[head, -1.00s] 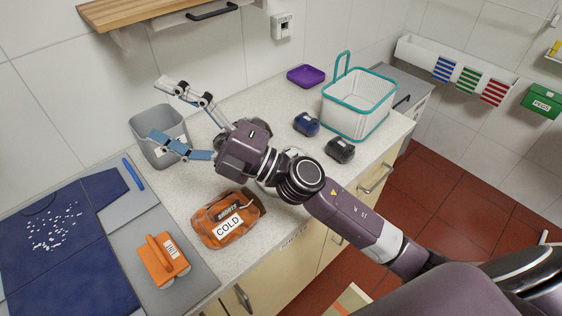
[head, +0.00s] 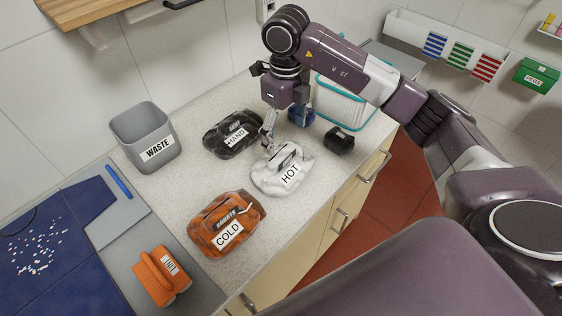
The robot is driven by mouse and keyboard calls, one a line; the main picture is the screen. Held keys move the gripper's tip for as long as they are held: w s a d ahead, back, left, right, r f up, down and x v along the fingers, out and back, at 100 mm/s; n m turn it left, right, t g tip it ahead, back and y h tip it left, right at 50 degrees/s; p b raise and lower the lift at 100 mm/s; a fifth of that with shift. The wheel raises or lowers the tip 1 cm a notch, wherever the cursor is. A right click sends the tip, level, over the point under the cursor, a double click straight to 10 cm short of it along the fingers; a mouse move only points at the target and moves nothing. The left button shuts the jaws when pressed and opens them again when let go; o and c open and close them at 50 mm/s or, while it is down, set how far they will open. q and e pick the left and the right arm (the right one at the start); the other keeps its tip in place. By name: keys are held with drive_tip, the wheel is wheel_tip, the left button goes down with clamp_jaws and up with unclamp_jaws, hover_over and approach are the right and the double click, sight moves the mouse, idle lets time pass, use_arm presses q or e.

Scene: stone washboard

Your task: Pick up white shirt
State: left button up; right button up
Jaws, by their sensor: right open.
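The white shirt (head: 268,180) is a crumpled white bundle with a "HOT" label, lying on the speckled counter in the middle of the head view. My right gripper (head: 270,143) points down at the shirt's far left edge, with its jaws open. The fingertips are very close to the cloth; I cannot tell whether they touch it. My left gripper is not in view.
An orange bundle labelled "COLD" (head: 213,240) lies in front left of the shirt. A dark bundle labelled "HAND" (head: 222,145) is behind left, and a dark rolled item (head: 339,141) is to the right. A grey "WASTE" bin (head: 132,127) stands farther left.

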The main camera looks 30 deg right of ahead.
drive_tip(key=f+p, duration=0.1)
drive_tip(key=f, duration=0.1)
drive_tip(key=f+p, duration=0.1)
drive_tip(key=f, duration=0.1)
drive_tip(key=f+p, duration=0.1)
drive_tip(key=f, duration=0.1)
drive_tip(key=shift+s+a+f, duration=0.1)
drive_tip(key=shift+s+a, duration=0.15)
drive_tip(key=shift+a, duration=0.15)
drive_tip(key=shift+f, duration=0.5)
drive_tip(key=shift+w, duration=0.1)
drive_tip(key=c, duration=1.4)
drive_tip(key=shift+r, duration=0.1)
wheel_tip(320, 180, up, 12)
drive_tip(key=b, duration=0.4)
wheel_tip(320, 180, up, 8)
drive_tip(key=p, duration=0.1)
hover_over(283, 153)
